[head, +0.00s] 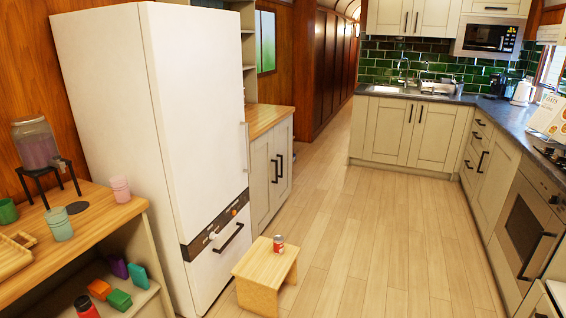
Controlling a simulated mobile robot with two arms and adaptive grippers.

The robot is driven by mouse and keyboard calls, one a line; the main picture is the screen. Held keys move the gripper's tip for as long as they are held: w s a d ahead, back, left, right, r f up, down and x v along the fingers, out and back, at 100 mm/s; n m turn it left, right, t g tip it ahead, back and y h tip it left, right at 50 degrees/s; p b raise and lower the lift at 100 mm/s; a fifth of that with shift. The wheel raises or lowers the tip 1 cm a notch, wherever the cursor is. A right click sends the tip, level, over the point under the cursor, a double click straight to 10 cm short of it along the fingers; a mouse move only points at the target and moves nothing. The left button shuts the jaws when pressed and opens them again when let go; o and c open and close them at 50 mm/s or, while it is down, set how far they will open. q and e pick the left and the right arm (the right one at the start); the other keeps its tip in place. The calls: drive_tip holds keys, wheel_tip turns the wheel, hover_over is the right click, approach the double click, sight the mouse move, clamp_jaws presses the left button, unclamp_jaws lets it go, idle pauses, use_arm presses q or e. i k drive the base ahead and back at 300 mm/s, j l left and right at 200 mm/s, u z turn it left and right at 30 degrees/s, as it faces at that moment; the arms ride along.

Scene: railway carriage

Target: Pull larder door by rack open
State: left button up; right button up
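A tall white fridge-like cabinet (130,130) stands at the left; it may be the larder, but I cannot tell for sure. Its upper door (205,120) looks shut and has a slim vertical pale handle (246,147) near its right edge. Below a dark strip with knobs (213,230), a lower front has a black handle (228,238) and also looks shut. No door rack shows; any inside is hidden. Neither of my grippers is in view.
A small wooden stool (265,270) with a red can (279,243) on it stands close in front of the cabinet. A wooden shelf unit (110,218) with cups and a dispenser is at left. The wooden floor (370,240) to the right is clear, bounded by kitchen counters (400,94).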

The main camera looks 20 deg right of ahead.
sight(283, 131)
drive_tip(key=i+l+z, duration=0.65)
drive_tip(key=i+l, duration=0.25)
drive_tip(key=i+l+z, duration=0.35)
drive_tip(key=i+z, duration=0.35)
drive_tip(key=i, duration=0.25)
drive_tip(key=i+z, duration=0.3)
drive_tip(key=i, duration=0.25)
drive_tip(key=i+u, duration=0.45)
drive_tip(key=i+l+u, duration=0.3)
drive_tip(key=i+u, duration=0.2)
drive_tip(key=i+l+u, duration=0.45)
